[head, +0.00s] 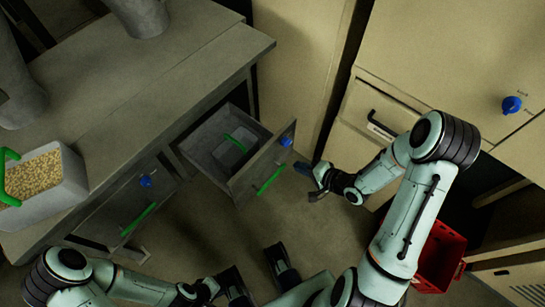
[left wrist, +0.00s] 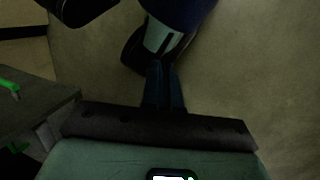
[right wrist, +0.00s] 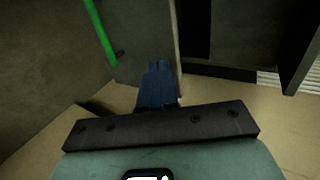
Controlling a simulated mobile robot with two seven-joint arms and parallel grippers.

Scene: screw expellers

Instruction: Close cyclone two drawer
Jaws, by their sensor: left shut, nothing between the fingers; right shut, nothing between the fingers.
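An open grey drawer (head: 207,160) sticks out of the grey bench. Its front panel (head: 250,178) carries a green handle (head: 269,180) and a blue knob (head: 286,141). A small grey bin with a green handle (head: 232,143) sits inside it. My right gripper (head: 308,169) is shut and empty, just outside the front panel's right end. In the right wrist view its blue fingers (right wrist: 157,82) point at the panel (right wrist: 140,40), right of the green handle (right wrist: 101,32); contact cannot be told. My left gripper (left wrist: 163,85) is shut and empty, low near my base. No cyclone number is readable.
A second drawer front (head: 120,203) at left looks closed. Beige cabinets (head: 450,60) stand at right, with a red crate (head: 440,255) below. Floor (head: 200,235) before the drawers is clear.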

